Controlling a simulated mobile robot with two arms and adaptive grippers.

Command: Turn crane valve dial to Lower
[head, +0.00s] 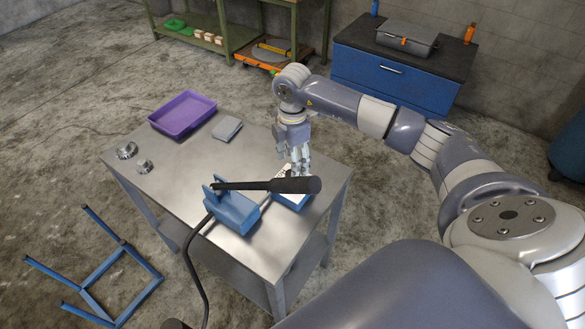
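A blue pump-like unit (234,213) with a long black handle (270,185) sits on the metal table (180,185). Just beyond the handle is a small blue box (294,202) with a white top. I cannot make out the valve dial or its markings. My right gripper (301,172) points down over the blue box's white top, at or close to it. The handle partly covers that spot, so contact and finger opening are unclear. My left gripper is not in view.
A purple tray (183,115), a grey flat item (227,128) and two round metal parts (126,150) lie on the table. A black hose (191,262) hangs off its front. A blue cabinet (390,80) stands behind.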

